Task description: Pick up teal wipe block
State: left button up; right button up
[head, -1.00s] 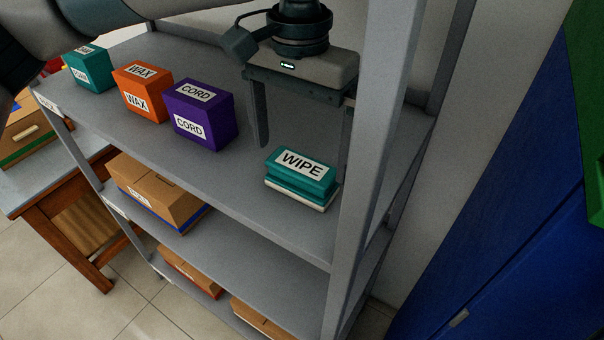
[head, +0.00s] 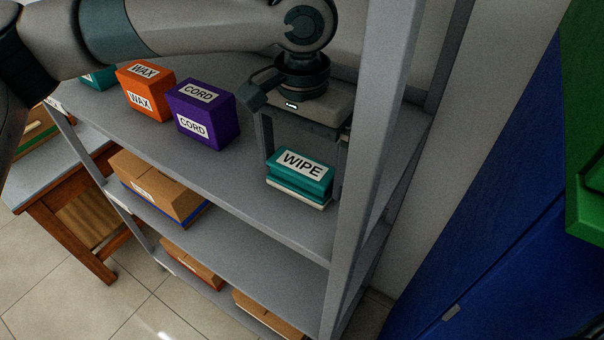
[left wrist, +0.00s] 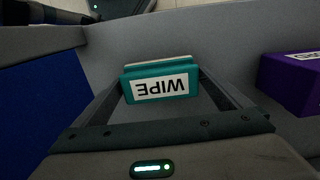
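The teal wipe block (head: 301,174), with a white WIPE label and a pale base, rests on the top shelf near the right post. My left gripper (head: 303,165) has come down over it from above, with its fingers to the left and right of the block. In the left wrist view the block (left wrist: 161,82) lies between the spread fingers (left wrist: 165,90). A gap shows on the right side; whether the left finger touches the block I cannot tell. My right gripper is not in view.
A purple CORD box (head: 204,115) and an orange WAX box (head: 146,92) stand left on the shelf (head: 235,170). A grey shelf post (head: 362,150) stands close to the right of the gripper. A blue cabinet (head: 500,210) is further right.

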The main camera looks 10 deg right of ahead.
aim_at(302, 165)
pick_arm(q)
jog(key=c, duration=0.7)
jog(key=shift+r, duration=0.1)
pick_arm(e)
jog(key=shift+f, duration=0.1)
pick_arm(q)
jog(key=shift+r+b, duration=0.65)
jog(key=shift+r, duration=0.15)
jog(key=shift+r+b, duration=0.45)
jog(key=shift+r, duration=0.4)
jog(key=s+a+b, duration=0.5)
jog(key=s+a, duration=0.7)
jog(key=shift+s+a, duration=0.35)
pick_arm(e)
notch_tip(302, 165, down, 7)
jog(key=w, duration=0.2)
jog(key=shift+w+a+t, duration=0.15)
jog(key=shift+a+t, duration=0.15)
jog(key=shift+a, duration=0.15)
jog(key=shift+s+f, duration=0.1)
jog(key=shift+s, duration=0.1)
